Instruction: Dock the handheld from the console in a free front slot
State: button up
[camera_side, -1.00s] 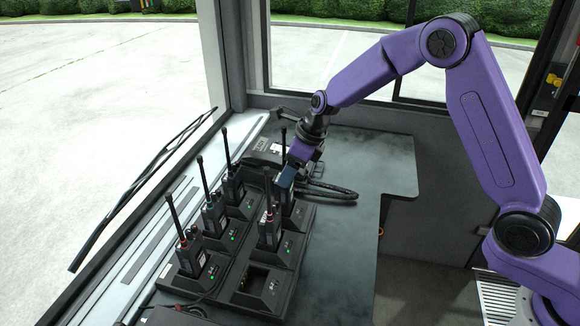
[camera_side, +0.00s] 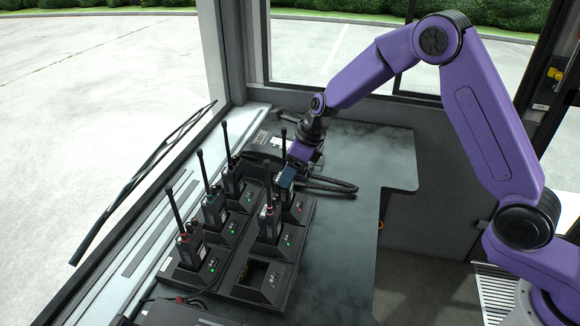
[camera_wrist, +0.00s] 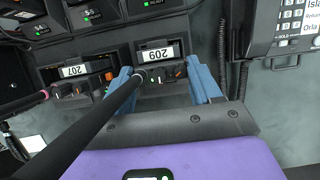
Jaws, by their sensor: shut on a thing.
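My gripper (camera_side: 287,178) has its blue fingers shut on a black handheld (camera_side: 284,133) at the far end of the charger's front row. In the wrist view the fingers stand on either side of this handheld (camera_wrist: 160,53), labelled 209, and its antenna runs toward the lower left. It is upright at the far front slot; the fingers hide whether it is fully seated. Another handheld (camera_side: 269,224) stands in the middle front slot; a handheld labelled 207 (camera_wrist: 75,72) shows in the wrist view. The near front slot (camera_side: 263,274) is empty.
Several handhelds, including one near the window (camera_side: 190,248), fill the charger's back row, antennas up. A phone handset with keypad (camera_wrist: 290,20) and coiled cord is at the right in the wrist view. The dark desk (camera_side: 350,235) right of the charger is clear.

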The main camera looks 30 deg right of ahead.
jog(key=shift+f, duration=0.1)
jog(key=o, duration=1.8)
jog(key=shift+r, duration=3.5)
